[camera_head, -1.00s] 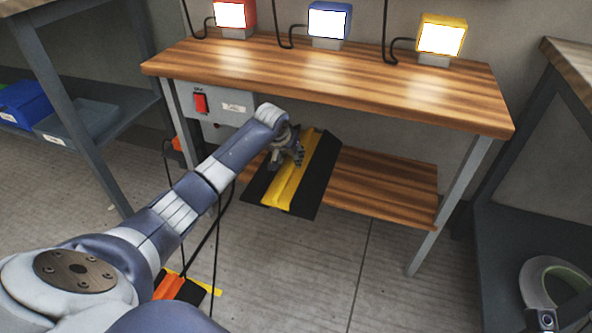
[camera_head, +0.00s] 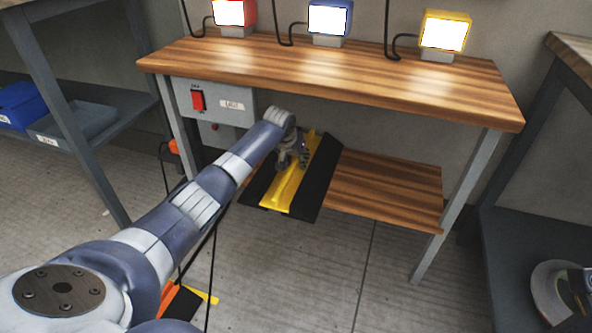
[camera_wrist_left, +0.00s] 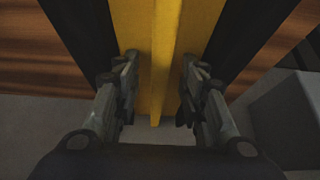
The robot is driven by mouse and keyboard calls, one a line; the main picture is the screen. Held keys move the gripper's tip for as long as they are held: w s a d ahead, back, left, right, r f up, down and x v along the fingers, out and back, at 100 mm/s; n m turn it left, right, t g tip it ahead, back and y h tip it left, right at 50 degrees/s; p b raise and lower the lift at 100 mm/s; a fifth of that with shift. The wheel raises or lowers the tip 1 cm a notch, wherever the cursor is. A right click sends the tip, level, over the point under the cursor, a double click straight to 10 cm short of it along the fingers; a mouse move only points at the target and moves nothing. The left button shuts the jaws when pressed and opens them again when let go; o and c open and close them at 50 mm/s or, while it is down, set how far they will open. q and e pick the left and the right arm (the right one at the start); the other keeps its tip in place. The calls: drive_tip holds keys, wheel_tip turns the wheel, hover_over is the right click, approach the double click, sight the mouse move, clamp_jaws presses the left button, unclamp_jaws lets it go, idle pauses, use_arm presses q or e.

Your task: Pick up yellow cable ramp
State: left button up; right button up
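The yellow cable ramp (camera_head: 283,193) has a yellow ridge between two black sloped sides. In the head view it rests on the lower wooden shelf, sticking out over its front edge. My left gripper (camera_head: 294,160) is over the ramp's yellow ridge. In the left wrist view the ramp's yellow ridge (camera_wrist_left: 160,60) runs between the two spread fingers of my left gripper (camera_wrist_left: 158,85). The fingers are open, one at each side of the ridge; I cannot tell whether they touch it. My right gripper (camera_head: 580,290) shows only in part at the lower right edge.
The wooden tabletop (camera_head: 330,85) lies above the shelf (camera_head: 385,190) and carries several lit lamps. A grey control box (camera_head: 215,100) hangs under its left side. An orange and black ramp (camera_head: 182,302) lies on the floor, with black cables nearby. The right shelf part is clear.

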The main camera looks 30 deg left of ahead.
use_arm(q)
clamp_jaws()
drive_tip(key=shift+w+r, duration=0.1)
drive_tip(key=shift+r, duration=0.05)
drive_tip(key=shift+r, duration=0.1)
